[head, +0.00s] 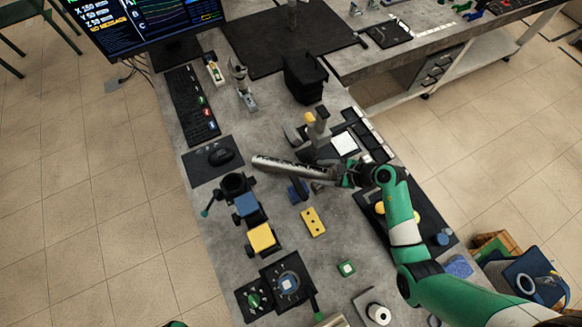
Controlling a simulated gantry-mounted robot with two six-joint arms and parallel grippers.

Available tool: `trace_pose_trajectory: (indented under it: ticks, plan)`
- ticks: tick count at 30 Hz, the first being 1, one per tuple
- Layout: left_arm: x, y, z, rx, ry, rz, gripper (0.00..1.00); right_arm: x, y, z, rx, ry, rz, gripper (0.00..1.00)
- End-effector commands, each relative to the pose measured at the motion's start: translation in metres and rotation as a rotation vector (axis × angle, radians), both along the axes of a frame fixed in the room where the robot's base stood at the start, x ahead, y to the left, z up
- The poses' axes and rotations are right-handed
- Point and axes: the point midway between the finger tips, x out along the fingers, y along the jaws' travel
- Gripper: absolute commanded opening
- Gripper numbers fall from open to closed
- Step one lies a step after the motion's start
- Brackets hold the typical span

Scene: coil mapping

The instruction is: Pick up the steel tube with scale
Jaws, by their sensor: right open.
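The steel tube with scale (290,167) is a long silvery cylinder with dark markings along its side, near the middle of the head view. It points left from my right gripper (343,178). My right gripper is open at the tube's right end, and its dark fingers overlap that end in the picture. I cannot tell whether they touch it. What supports the tube is hard to make out. My left gripper is not in view.
A yellow block with holes (313,222), a blue block (248,206) and a yellow block (262,238) sit below the tube. A metal stand (318,127) rises just behind it. A black mouse (221,156) and keyboard (190,105) lie to the left.

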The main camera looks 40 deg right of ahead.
Motion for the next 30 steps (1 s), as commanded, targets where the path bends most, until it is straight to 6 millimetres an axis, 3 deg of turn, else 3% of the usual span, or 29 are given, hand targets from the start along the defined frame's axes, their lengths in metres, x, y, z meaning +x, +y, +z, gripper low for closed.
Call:
trace_pose_trajectory:
  ticks: [7, 16, 26, 27, 30]
  plan:
    - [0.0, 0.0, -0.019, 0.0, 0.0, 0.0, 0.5, 0.026, 0.014, -0.031, -0.001, 0.001, 0.003, 0.66]
    - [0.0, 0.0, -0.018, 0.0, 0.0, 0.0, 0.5, 0.03, 0.016, -0.033, -0.001, 0.001, 0.0, 0.64]
    - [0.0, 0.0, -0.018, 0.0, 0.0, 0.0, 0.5, 0.03, 0.016, -0.033, -0.001, 0.001, 0.0, 0.04]
    - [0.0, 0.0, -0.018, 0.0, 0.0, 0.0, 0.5, 0.03, 0.016, -0.033, -0.001, 0.001, 0.0, 0.0]
    - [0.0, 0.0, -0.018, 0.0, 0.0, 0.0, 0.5, 0.03, 0.016, -0.033, -0.001, 0.001, 0.0, 0.0]
